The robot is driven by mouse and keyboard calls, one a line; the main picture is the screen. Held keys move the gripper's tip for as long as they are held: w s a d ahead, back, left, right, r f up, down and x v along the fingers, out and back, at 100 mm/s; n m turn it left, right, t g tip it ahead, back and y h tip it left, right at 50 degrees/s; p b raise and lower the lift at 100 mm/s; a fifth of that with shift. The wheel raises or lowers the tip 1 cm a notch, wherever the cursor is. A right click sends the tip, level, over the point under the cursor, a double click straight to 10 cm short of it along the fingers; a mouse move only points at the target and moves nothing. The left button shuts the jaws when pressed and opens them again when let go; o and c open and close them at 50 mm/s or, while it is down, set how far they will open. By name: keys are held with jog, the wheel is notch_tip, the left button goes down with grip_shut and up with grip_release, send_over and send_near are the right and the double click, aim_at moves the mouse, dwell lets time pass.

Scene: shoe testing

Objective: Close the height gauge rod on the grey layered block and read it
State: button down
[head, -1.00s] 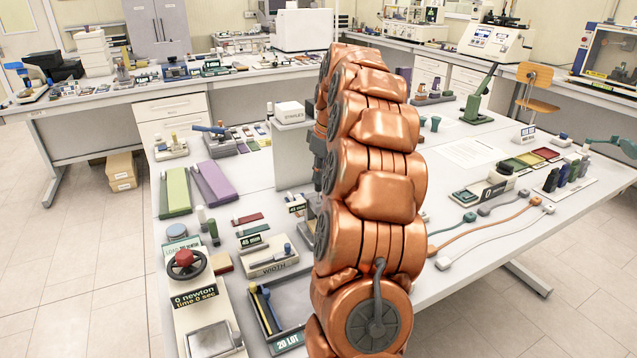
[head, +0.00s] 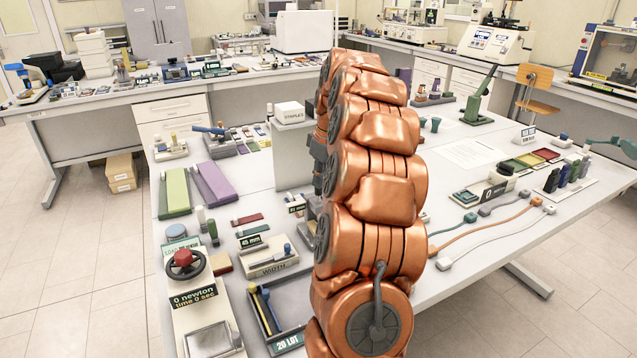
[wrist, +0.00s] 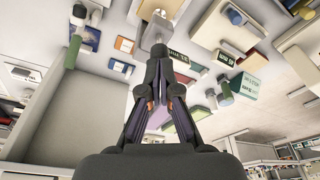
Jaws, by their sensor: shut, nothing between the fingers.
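My gripper (wrist: 158,50) is shut and empty, its fingertips together in the wrist view. In the head view my copper arm covers most of it; only a dark part shows at the arm's left edge. A small dark display (head: 296,209), probably the height gauge's, sits just left of my arm. It likely shows in the wrist view as a dark label (wrist: 179,56) just right of the fingertips. I cannot make out its rod or reading. The grey layered block cannot be told apart; my arm or fingers may hide it. Whether my fingertips touch anything is unclear.
The width gauge (head: 272,268) and a 45 mm display (head: 252,241) stand left of my arm. The force press (head: 195,300) is at the front left. A pedestal with a STAPLES box (head: 291,112) stands behind. Cables (head: 487,225) lie to the right.

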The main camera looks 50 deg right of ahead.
jog(key=shift+f, duration=0.5)
dwell(1.2)
jog(key=shift+r, duration=0.1)
jog(key=shift+r+p, duration=0.45)
jog(key=shift+r, duration=2)
